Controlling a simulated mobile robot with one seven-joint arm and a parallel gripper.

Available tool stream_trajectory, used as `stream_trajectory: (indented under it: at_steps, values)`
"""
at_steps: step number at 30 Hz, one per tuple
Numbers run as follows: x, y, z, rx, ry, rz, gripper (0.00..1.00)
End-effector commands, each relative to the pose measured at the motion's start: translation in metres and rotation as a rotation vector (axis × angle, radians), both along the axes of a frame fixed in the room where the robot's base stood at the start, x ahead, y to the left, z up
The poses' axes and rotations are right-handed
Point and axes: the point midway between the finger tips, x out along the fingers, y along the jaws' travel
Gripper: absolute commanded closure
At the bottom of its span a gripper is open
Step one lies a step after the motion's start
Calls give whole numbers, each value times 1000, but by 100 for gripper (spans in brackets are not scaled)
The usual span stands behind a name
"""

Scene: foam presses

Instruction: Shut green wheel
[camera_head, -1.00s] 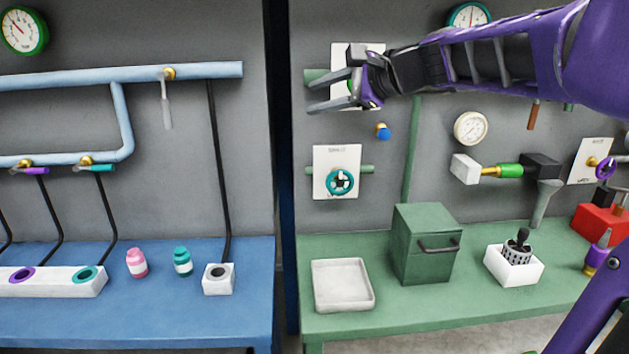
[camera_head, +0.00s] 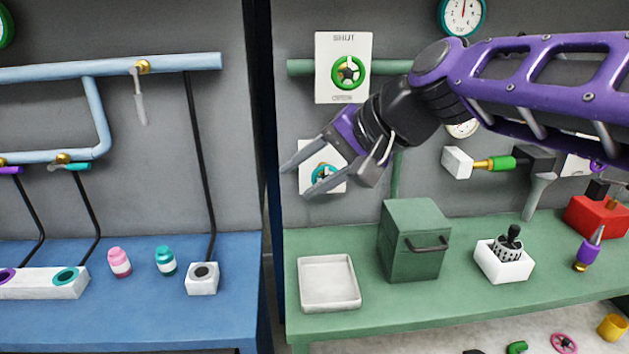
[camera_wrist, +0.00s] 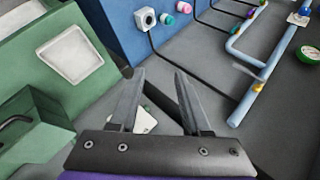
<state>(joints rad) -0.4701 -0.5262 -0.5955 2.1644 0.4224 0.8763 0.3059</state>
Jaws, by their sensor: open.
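The green wheel (camera_head: 348,72) is on a white plate (camera_head: 329,90) on the grey wall, on a green pipe, in the head view. The plate reads "SHUT" at the top and what looks like "OPEN" at the bottom. My gripper (camera_head: 302,180) is open and empty, below and left of the green wheel, in front of the teal wheel (camera_head: 324,173), which it partly covers. It touches nothing that I can make out. In the wrist view my open fingers (camera_wrist: 156,92) show with nothing between them; the green wheel is not in that view.
The green bench below holds a white tray (camera_head: 328,283), a green box (camera_head: 400,240) with a handle, and a white holder (camera_head: 490,265). A dark post (camera_head: 263,130) divides the green side from the blue bench (camera_head: 130,320).

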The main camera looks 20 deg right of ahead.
Motion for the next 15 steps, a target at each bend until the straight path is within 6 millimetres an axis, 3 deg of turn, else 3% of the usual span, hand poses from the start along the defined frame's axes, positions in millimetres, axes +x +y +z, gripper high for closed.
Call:
stream_trajectory:
  at_steps: [6, 15]
  values:
    - [-19, 5, -10, -110, -19, 60, 52]
    - [-23, 6, -14, -137, -22, 75, 52]
